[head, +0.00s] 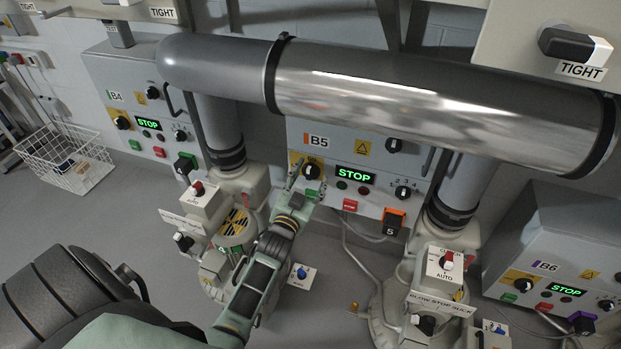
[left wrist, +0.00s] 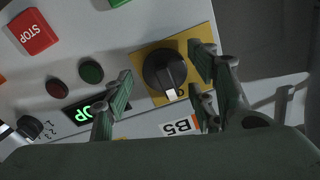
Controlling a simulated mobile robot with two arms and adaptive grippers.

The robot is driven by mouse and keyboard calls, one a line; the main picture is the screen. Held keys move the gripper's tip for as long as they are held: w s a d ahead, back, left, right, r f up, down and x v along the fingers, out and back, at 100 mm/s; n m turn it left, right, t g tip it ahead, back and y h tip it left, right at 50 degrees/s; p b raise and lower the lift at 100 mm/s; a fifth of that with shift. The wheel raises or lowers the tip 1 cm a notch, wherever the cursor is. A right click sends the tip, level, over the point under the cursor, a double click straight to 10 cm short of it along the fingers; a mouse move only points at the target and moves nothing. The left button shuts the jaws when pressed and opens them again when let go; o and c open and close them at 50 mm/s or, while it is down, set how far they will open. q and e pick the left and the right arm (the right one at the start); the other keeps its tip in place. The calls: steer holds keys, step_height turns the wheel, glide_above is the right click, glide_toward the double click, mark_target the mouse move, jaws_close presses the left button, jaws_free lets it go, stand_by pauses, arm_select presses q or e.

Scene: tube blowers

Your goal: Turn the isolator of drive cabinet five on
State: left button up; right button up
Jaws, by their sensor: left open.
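Drive cabinet five is the grey box labelled B5 (head: 318,141) in the middle of the head view. Its isolator (head: 311,171) is a round black knob on a yellow plate, left of the green STOP display. In the left wrist view the knob (left wrist: 164,70) shows a white mark pointing down, towards the B5 label side. My left gripper (head: 306,184) is open just in front of the knob. In the left wrist view its fingers (left wrist: 163,85) stand either side of the knob, with no clear contact seen. My right gripper is not in view.
A red STOP button (head: 350,205), a green button and a selector knob (head: 403,192) sit close by on the panel. A large metal pipe (head: 400,95) crosses above. Cabinets B4 (head: 118,80) and B6 (head: 560,235) flank it. Blower machines (head: 445,270) stand below.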

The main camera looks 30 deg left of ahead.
arm_select(q)
steer(key=v, duration=1.2)
steer(key=shift+w+d, duration=0.1)
